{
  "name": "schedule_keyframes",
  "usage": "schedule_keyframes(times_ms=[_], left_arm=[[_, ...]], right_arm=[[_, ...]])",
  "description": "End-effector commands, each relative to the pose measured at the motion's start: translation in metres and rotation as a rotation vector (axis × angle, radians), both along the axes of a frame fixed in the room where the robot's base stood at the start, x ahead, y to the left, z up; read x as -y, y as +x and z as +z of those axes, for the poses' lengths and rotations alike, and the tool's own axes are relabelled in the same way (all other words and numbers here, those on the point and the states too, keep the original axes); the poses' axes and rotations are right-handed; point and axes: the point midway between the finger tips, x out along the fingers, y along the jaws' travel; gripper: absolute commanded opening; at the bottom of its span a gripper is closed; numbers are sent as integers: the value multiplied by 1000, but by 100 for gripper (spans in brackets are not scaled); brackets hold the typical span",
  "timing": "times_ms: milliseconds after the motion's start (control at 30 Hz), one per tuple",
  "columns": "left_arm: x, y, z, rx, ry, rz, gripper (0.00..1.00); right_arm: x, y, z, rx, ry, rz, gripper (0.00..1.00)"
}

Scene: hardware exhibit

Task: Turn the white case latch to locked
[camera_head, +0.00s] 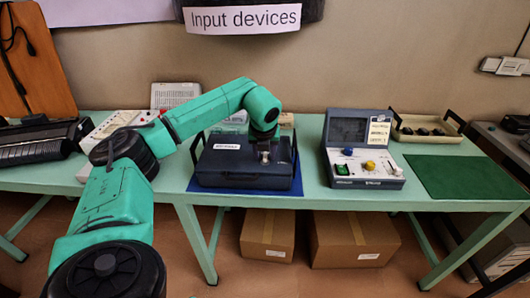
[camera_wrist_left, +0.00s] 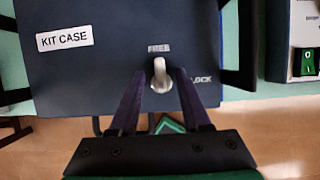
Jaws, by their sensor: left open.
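The dark blue kit case (camera_head: 230,178) lies on a blue mat on the green table; its top fills much of the left wrist view (camera_wrist_left: 90,80). The small whitish latch (camera_wrist_left: 160,76) sits near the case's edge. Its upper end points at the FREE label (camera_wrist_left: 158,48); the LOCK label (camera_wrist_left: 201,79) is to its right. My left gripper (camera_wrist_left: 160,82) is open, its two dark fingers on either side of the latch, with gaps visible. In the head view my left gripper (camera_head: 264,140) is above the case's right part. My right gripper is out of view.
A grey instrument (camera_head: 362,150) with a screen and knobs stands right of the case. Beyond it are a green mat (camera_head: 465,177) and a beige tray (camera_head: 427,136). A black keyboard-like device (camera_head: 38,143) is at the left. Two cardboard boxes (camera_head: 355,240) are under the table.

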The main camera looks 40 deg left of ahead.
Motion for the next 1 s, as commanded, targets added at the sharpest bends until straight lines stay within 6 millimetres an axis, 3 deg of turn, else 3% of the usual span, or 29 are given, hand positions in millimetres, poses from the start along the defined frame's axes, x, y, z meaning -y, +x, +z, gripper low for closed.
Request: schedule_keyframes(times_ms=[67,100,200,667,1000], left_arm=[[0,0,0,0,0,-1,48],[0,0,0,0,0,-1,32],[0,0,0,0,0,-1,0],[0,0,0,0,0,-52,0],[0,0,-1,0,0,-274,0]], right_arm=[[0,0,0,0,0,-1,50],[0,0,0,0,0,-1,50],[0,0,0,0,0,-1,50],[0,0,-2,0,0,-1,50],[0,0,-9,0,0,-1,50]])
